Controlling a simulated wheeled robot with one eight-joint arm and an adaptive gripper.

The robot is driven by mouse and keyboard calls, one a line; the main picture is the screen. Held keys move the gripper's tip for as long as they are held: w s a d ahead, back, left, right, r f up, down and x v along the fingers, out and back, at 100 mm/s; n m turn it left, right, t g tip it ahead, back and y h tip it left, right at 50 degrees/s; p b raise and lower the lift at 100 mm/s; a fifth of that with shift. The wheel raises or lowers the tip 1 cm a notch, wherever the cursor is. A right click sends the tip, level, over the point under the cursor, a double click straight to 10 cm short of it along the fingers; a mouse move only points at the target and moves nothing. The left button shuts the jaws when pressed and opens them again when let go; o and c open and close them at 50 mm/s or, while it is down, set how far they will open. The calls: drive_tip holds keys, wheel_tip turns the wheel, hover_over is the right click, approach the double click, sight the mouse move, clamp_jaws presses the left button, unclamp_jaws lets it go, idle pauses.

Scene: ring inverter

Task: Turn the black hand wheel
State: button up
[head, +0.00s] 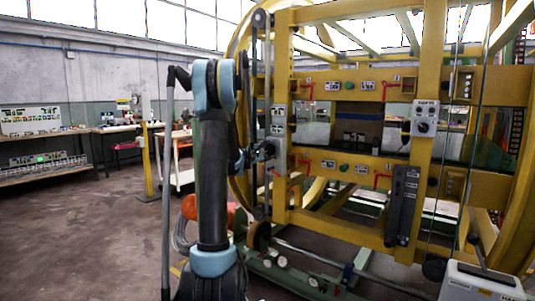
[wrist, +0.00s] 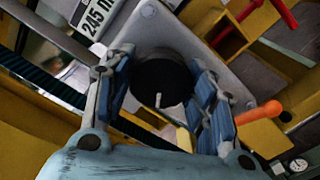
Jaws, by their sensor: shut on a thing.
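The black hand wheel (wrist: 160,82) is a dark round knob with a small white mark, on a light grey plate (wrist: 147,22) in the wrist view. My gripper (wrist: 163,90) has its blue-padded fingers on either side of the wheel, shut on it. In the head view my gripper (head: 262,153) is small and dark, at a grey box (head: 278,151) on the yellow frame. The wheel is hard to make out there.
The large yellow ring frame (head: 345,78) fills the right side, with red handles (head: 388,88) and a grey switch box (head: 425,118). An orange handle (wrist: 258,112) lies close to my right finger in the wrist view. Open floor (head: 90,215) is at the left.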

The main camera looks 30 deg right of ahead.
drive_tip(key=m, duration=0.6)
drive_tip(key=shift+s+f, duration=0.1)
drive_tip(key=shift+s, duration=0.05)
idle(0.6)
drive_tip(key=o, duration=1.1)
drive_tip(key=shift+c, duration=0.2)
drive_tip(key=v, duration=1.2)
